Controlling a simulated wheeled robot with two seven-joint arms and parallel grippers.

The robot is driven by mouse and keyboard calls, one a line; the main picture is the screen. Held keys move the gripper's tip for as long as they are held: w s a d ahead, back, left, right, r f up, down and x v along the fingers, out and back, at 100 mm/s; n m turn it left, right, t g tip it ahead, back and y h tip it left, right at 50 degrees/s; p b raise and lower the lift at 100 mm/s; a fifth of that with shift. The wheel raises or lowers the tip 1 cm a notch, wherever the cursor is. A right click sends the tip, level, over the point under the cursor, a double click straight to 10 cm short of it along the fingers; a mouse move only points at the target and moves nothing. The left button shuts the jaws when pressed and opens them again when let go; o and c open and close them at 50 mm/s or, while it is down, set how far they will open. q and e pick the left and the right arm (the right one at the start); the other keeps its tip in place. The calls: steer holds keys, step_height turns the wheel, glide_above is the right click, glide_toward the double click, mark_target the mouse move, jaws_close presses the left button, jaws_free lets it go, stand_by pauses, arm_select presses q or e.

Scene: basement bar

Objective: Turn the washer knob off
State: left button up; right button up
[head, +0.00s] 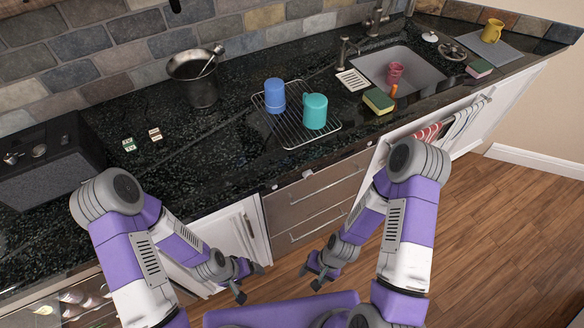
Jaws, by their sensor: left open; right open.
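I cannot make out a washer or a washer knob in the head view. My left gripper (250,282) is open and empty, low in front of the counter's cabinet doors. My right gripper (310,278) is open and empty, low in front of the steel drawer fronts (312,205). Both grippers are apart from the furniture and below the countertop.
The dark countertop (225,150) holds a black box with small knobs (50,165), a pot (195,85), a wire rack (290,140) with a blue cup (274,96) and teal mug (315,112), and a sink (425,75). Wooden floor (480,240) is clear at right.

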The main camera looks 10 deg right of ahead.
mark_target(310, 177)
arm_select(q)
steer(key=o, duration=0.3)
steer(key=shift+s+r+p, duration=0.1)
steer(key=shift+r+p, duration=0.25)
steer(key=shift+r, duration=0.15)
arm_select(e)
steer(key=s+a+r+m+g+y, duration=0.3)
steer(key=s+r+m+y, duration=0.15)
steer(key=m, duration=0.85)
steer(key=w+a+r+m+t+y+p, duration=0.1)
steer(key=w+a+r+m+t+y, duration=0.2)
steer(key=m+y, duration=0.5)
steer(key=w+d+r+m+t+h, duration=0.25)
steer(key=w+d+m+t, duration=0.3)
steer(key=m, duration=0.35)
steer(key=w+d+r+m+t+h+p, duration=0.1)
steer(key=w+d+r+m+t, duration=0.25)
steer(key=w+m+t, duration=0.45)
steer(key=w+d+r+m+t+h, duration=0.2)
steer(key=w+d+m+t, duration=0.35)
steer(key=m, duration=0.45)
steer(key=shift+g, duration=0.3)
steer(key=x, duration=0.6)
steer(key=shift+a+r, duration=0.1)
steer(key=shift+a, duration=0.4)
steer(key=shift+w+a+r, duration=0.15)
steer(key=shift+w+a, duration=0.15)
steer(key=shift+w, duration=0.25)
arm_select(q)
steer(key=shift+r, duration=0.9)
